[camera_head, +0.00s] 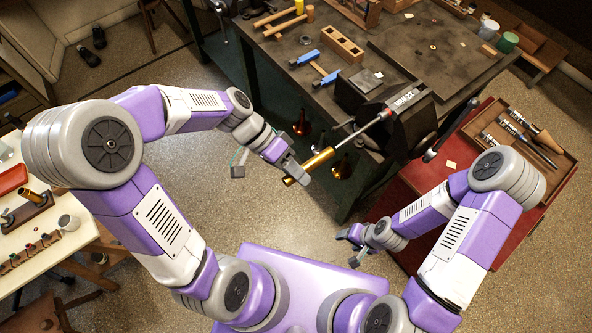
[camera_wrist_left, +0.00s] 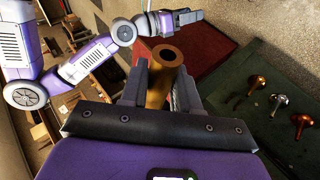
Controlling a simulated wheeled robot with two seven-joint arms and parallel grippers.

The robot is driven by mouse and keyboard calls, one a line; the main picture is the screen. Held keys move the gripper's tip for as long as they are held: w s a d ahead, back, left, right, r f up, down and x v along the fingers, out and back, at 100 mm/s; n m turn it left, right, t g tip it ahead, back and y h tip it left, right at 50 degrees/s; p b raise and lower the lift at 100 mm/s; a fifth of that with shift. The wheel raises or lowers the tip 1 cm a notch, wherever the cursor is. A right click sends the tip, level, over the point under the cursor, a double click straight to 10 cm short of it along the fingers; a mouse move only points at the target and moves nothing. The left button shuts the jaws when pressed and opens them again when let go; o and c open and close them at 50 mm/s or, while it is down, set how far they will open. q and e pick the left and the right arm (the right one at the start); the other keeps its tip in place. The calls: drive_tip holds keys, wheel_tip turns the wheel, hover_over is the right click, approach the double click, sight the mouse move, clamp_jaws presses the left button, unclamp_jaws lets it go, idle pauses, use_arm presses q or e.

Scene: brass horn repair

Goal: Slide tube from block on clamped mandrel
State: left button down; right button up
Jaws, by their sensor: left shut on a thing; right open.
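A brass tube (camera_head: 319,159) is held in my left gripper (camera_head: 296,172) at the near end of the mandrel. The mandrel is a thin grey rod (camera_head: 360,128) reaching out from the clamp (camera_head: 408,120) at the bench corner. The tube lies roughly in line with the rod; I cannot tell how far the rod goes inside it. In the left wrist view the tube (camera_wrist_left: 160,88) stands between both fingers, its open end showing. My right gripper (camera_head: 355,248) is open and empty, low and apart from the tube. A dark wooden block (camera_head: 27,213) with a brass piece stands on the left table.
The green bench (camera_head: 425,45) carries hammers (camera_head: 325,76) and a slotted wooden block (camera_head: 342,43). Brass horn parts (camera_head: 302,125) hang at its side. A red cabinet (camera_head: 400,190) with a tool tray (camera_head: 520,135) stands right. The floor between tables is clear.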

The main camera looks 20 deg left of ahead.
sight(311, 162)
idle(0.3)
use_arm(q)
drive_tip(key=shift+w, duration=0.1)
drive_tip(key=shift+w+d+b, duration=0.4)
drive_tip(key=shift+w+d, duration=0.9)
drive_tip(key=shift+w, duration=0.25)
drive_tip(key=shift+b, duration=0.5)
idle(0.9)
idle(0.3)
drive_tip(key=shift+w+d+p, duration=0.2)
drive_tip(key=shift+w+d, duration=1)
drive_tip(key=shift+w, duration=0.35)
drive_tip(key=shift+w+d+p, duration=0.2)
drive_tip(key=shift+w+d, duration=1.05)
drive_tip(key=shift+w, duration=0.35)
drive_tip(key=shift+w+d+p, duration=0.2)
drive_tip(key=shift+w+d, duration=1)
drive_tip(key=shift+w, duration=0.35)
drive_tip(key=c, duration=0.8)
unclamp_jaws()
